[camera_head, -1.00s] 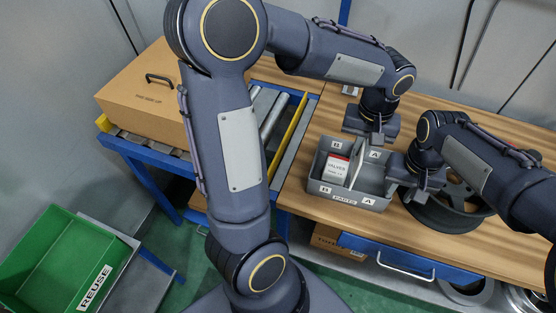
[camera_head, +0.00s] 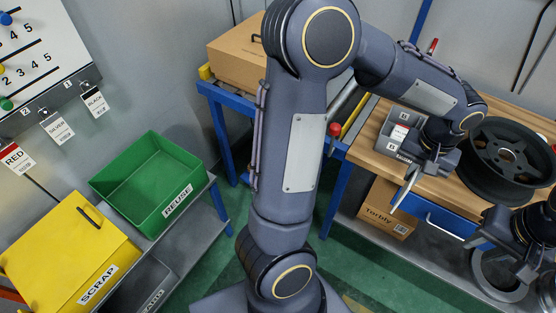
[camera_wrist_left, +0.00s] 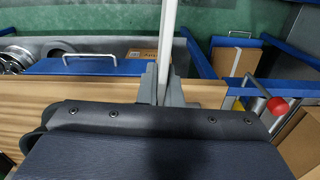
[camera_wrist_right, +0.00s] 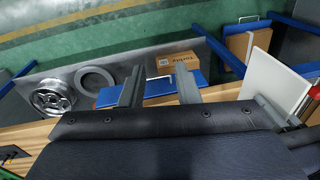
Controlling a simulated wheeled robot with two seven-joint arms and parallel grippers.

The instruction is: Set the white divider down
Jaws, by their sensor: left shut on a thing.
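The white divider (camera_head: 405,187) is a thin flat panel, seen nearly edge-on in the head view. My left gripper (camera_head: 422,165) is shut on it and holds it in front of the workbench's front edge. In the left wrist view the divider (camera_wrist_left: 168,40) rises as a narrow strip between the closed fingers. In the right wrist view its broad white face (camera_wrist_right: 268,78) shows at the right. My right gripper (camera_wrist_right: 158,88) is open and empty, apart from the divider. In the head view the right gripper (camera_head: 492,240) is low at the right.
The grey parts tray (camera_head: 391,139) sits on the wooden bench, partly hidden by my left arm. A black wheel (camera_head: 490,160) lies right of it. A green REUSE bin (camera_head: 125,190), a yellow SCRAP bin (camera_head: 60,250) and a grey bin (camera_head: 140,285) stand at the left. A carton (camera_head: 388,212) is below.

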